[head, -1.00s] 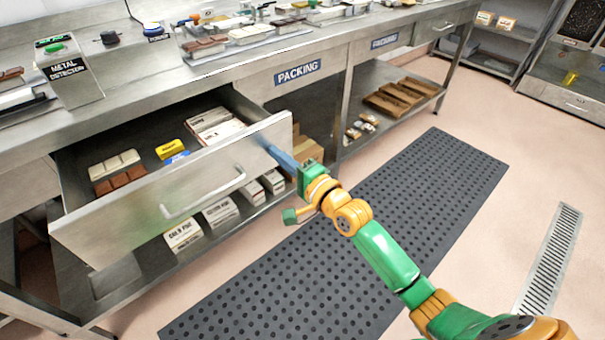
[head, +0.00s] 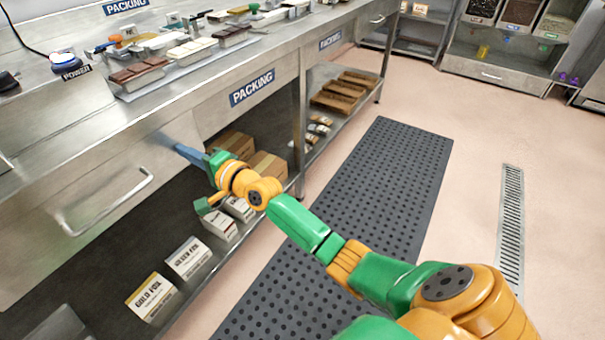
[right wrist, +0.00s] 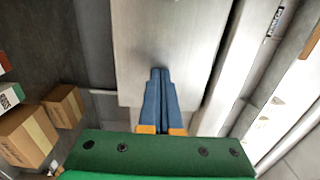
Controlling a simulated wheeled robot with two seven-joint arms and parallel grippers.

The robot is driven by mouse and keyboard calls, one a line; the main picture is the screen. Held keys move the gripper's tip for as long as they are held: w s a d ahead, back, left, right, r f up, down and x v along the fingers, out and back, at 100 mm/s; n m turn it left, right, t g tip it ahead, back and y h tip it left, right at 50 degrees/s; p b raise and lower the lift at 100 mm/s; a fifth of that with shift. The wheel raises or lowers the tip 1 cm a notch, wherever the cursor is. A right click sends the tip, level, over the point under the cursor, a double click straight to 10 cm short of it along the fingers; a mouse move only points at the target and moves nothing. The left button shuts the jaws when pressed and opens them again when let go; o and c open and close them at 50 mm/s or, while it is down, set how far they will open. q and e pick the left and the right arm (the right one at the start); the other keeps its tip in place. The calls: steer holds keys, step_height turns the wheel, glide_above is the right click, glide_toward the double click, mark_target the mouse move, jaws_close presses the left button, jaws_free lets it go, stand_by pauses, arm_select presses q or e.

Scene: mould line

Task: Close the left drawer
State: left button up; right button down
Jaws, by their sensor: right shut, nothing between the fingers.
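The left drawer (head: 40,250) shows its steel front and bar handle (head: 108,208) at the left of the head view. Its inside is out of sight, and the front sits close under the worktop edge; I cannot tell whether a small gap remains. My right gripper (head: 185,150) is shut and empty, its blue fingertips against the right end of the drawer front, right of the handle. In the right wrist view the shut fingers (right wrist: 160,80) point onto the pale drawer front (right wrist: 165,30). My left gripper is not in view.
Below the drawer, a shelf holds white foil boxes (head: 152,297) and brown cartons (head: 268,166). The worktop above carries a tray of chocolate bars (head: 135,77) and a blue-lit power button (head: 66,62). A dark perforated mat (head: 350,210) covers clear floor to the right.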

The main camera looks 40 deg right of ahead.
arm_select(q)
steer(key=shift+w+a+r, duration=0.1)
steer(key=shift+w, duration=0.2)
arm_select(e)
steer(key=shift+w+r, duration=0.1)
steer(key=shift+r, duration=0.2)
steer(key=shift+r, duration=0.15)
